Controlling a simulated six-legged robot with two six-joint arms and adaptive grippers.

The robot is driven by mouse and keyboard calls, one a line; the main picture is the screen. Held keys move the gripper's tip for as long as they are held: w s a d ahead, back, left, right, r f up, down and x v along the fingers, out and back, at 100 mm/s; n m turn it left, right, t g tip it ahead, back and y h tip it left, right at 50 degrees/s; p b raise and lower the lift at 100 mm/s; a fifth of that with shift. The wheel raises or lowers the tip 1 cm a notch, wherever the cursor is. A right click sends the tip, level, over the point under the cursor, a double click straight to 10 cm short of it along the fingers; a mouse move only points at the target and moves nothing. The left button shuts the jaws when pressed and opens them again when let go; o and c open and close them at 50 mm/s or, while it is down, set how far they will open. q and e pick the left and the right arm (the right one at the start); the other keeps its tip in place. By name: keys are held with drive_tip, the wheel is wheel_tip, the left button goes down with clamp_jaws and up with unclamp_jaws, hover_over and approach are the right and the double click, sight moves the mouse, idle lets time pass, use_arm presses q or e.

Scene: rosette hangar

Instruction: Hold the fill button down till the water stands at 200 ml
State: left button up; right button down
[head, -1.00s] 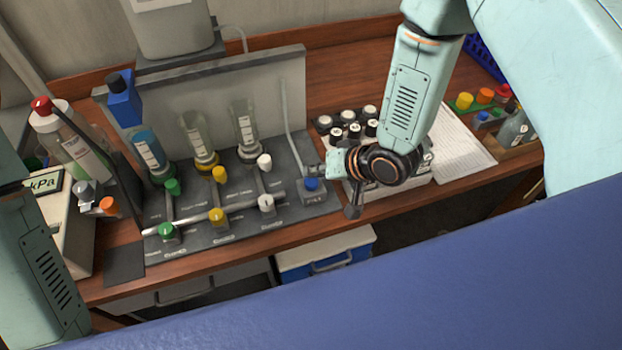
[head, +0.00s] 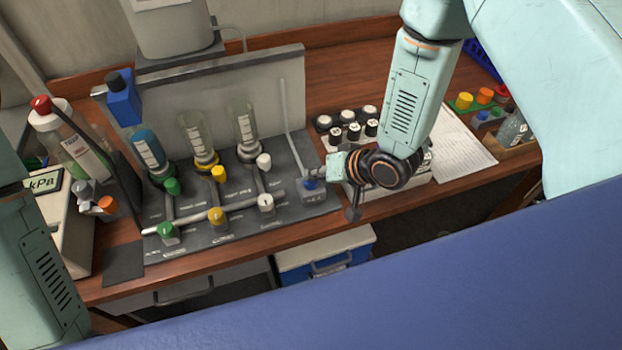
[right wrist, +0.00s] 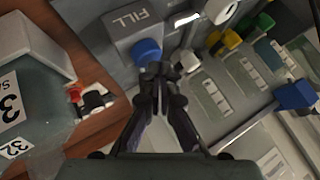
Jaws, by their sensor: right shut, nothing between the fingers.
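The blue fill button (head: 309,184) sits on a grey block at the right end of the dark panel. In the right wrist view the button (right wrist: 147,50) is beside the word FILL. My right gripper (head: 317,174) is shut and empty, its tips right at the button; in the wrist view the tips (right wrist: 156,72) overlap its lower edge. I cannot tell whether they press it. Three clear cylinders stand on the panel: one with blue liquid (head: 148,150), one on a yellow base (head: 197,140) and a right one (head: 244,128). Their levels are unreadable. My left gripper is out of view.
Green (head: 167,231), yellow (head: 216,216) and white (head: 265,203) valve knobs line the panel front. A bottle with a red cap (head: 68,135) and a kPa gauge (head: 45,183) are at the left.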

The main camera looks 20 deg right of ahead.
sight(314, 182)
drive_tip(key=shift+w+f, duration=0.15)
drive_tip(key=shift+f, duration=0.25)
drive_tip(key=shift+f+b, duration=0.1)
drive_tip(key=shift+b, duration=0.2)
idle(0.7)
drive_tip(key=shift+r+p, duration=0.8)
drive_tip(key=shift+r, duration=0.15)
drive_tip(key=shift+r+p, duration=0.5)
wheel_tip(314, 182, up, 4)
drive_tip(key=p, duration=0.3)
